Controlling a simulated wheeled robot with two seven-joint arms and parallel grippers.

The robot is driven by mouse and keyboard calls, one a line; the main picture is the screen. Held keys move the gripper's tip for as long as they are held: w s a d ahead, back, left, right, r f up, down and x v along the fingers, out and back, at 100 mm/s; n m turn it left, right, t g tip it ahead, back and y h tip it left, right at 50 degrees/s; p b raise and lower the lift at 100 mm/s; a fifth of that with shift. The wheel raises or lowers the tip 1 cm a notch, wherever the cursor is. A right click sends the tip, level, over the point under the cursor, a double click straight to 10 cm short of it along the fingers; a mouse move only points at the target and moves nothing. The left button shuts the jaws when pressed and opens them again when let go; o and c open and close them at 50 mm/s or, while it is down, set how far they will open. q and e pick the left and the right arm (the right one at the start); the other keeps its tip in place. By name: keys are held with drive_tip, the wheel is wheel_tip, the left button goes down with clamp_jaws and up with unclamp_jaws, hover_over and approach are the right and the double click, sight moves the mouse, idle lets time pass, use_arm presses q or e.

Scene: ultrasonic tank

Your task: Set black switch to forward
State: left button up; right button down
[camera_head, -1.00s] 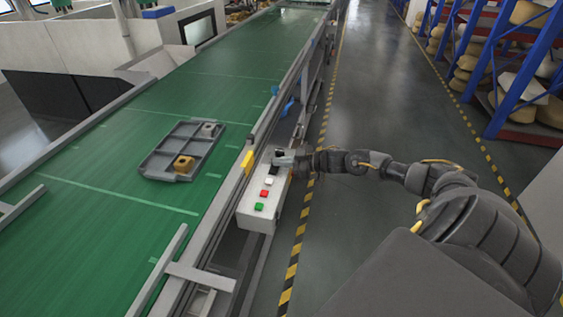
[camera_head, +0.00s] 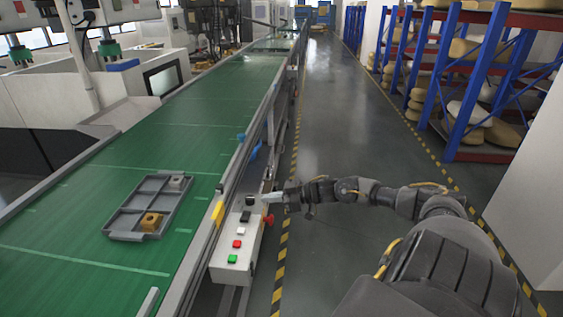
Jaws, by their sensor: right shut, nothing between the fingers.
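A light grey control box (camera_head: 247,267) is fixed along the conveyor's right side. On its top are two black controls, one at the far end (camera_head: 250,200) and one just nearer (camera_head: 245,216); I cannot tell which way either is set. Nearer still come a white button (camera_head: 241,231), a red button (camera_head: 237,244) and a green button (camera_head: 232,258). My right gripper (camera_head: 265,198) is shut and empty, just right of the far black control. Any contact with it is too small to tell. My left gripper is out of view.
A red knob (camera_head: 268,219) sticks out of the box's right side, below my right gripper. A grey tray (camera_head: 122,236) with small parts lies on the green conveyor (camera_head: 60,287). The aisle floor (camera_head: 335,130) is clear; blue racks (camera_head: 468,85) stand at the right.

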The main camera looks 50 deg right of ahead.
drive_tip(key=shift+v, duration=1.95)
drive_tip(key=shift+w+d, duration=0.1)
